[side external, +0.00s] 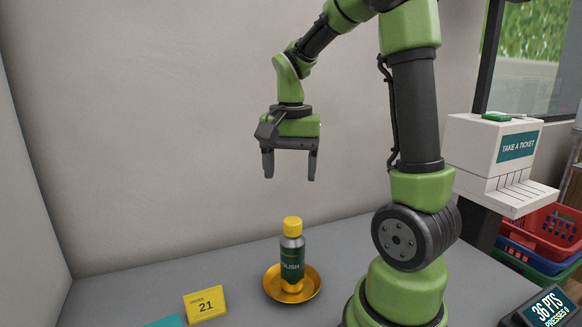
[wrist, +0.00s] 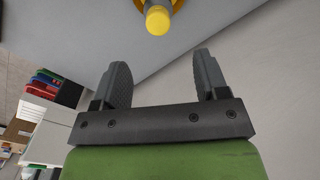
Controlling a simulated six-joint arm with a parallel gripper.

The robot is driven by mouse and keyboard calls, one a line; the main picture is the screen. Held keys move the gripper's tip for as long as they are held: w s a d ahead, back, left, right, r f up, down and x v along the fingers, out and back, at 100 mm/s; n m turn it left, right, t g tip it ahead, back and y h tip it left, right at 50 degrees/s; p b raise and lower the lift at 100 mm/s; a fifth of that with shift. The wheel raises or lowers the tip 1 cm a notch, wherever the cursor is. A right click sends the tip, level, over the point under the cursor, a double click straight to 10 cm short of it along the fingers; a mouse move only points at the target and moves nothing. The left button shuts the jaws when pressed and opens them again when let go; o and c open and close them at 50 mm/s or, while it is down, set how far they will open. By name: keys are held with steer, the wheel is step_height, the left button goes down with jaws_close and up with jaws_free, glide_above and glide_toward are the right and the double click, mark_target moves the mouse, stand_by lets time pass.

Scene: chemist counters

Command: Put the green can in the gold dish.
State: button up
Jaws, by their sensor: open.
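The green can (side external: 291,262) has a yellow cap and a dark green label. It stands upright in the gold dish (side external: 313,291) on the grey counter. My gripper (side external: 290,178) is open and empty, with its fingers pointing down, well above the can and apart from it. In the wrist view, my gripper (wrist: 163,75) shows its two fingers spread with nothing between them. The can's yellow cap (wrist: 158,19) is at the top edge there, beyond the fingertips, with a bit of the gold dish (wrist: 139,5) behind it.
A yellow card marked 21 (side external: 205,304) stands left of the dish, with a teal item (side external: 166,321) at the front edge. A white ticket box (side external: 492,160) is at the right, above stacked baskets (side external: 545,240). A points display (side external: 545,310) is at the lower right. The counter's left is clear.

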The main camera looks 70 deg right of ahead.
steer(key=s+a+r+n+t+y, duration=0.1)
steer(key=s+a+r+n+t, duration=0.2)
steer(key=a+n, duration=0.2)
steer(key=s+a+r+n+t+y, duration=0.1)
steer(key=s+a+r+n+t, duration=0.2)
steer(key=a+n, duration=0.3)
steer(key=a+t, duration=0.1)
steer(key=a, duration=0.3)
steer(key=shift+a, duration=0.25)
